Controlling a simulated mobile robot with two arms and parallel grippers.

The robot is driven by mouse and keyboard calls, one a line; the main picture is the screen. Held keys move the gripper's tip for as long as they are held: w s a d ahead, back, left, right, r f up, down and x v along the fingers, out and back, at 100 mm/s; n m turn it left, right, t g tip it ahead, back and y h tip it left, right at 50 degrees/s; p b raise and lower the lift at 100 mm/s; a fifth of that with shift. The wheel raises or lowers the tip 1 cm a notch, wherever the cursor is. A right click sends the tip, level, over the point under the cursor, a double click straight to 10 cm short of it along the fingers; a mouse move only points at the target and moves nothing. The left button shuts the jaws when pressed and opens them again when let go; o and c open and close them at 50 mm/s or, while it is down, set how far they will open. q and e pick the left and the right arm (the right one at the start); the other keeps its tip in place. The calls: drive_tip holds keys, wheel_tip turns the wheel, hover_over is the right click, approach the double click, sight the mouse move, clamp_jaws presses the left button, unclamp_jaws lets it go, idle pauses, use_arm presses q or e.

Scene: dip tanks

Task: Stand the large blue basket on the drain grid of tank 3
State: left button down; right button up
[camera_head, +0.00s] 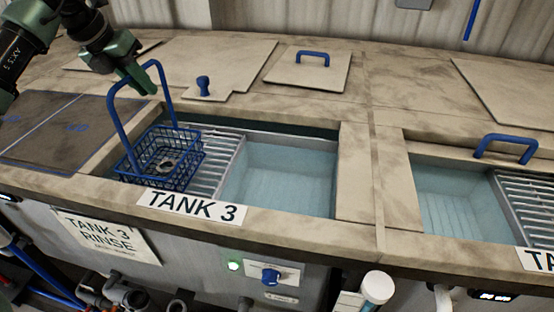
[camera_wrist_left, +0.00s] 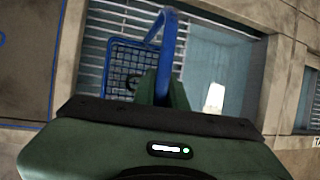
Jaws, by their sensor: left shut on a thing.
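The large blue basket (camera_head: 158,160) is a wire basket with a tall blue handle, and a small grey part shows inside it. My left gripper (camera_head: 146,80) is shut on the top of the handle. The basket is over the left part of tank 3, in front of the slatted drain grid (camera_head: 212,168). I cannot tell whether its bottom touches the grid or hangs just above it. In the left wrist view the basket (camera_wrist_left: 128,65) lies beyond the gripper (camera_wrist_left: 163,90), with grid slats beside it. My right gripper is not in view.
Tank 3's open water (camera_head: 280,178) lies right of the grid. A lid with a blue handle (camera_head: 308,72) and a blue-knobbed cover (camera_head: 205,90) lie behind. Another tank (camera_head: 455,200) is at right, with a blue handle (camera_head: 506,147) at its rear edge. A dark panel (camera_head: 62,130) lies left.

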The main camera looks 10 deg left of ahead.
use_arm(q)
drive_tip(key=shift+f, duration=0.1)
drive_tip(key=c, duration=1.4)
unclamp_jaws()
drive_tip(key=shift+o, duration=0.2)
drive_tip(key=shift+f, duration=0.1)
drive_tip(key=b+v, duration=0.1)
drive_tip(key=v, duration=0.7)
drive_tip(key=shift+d, duration=0.1)
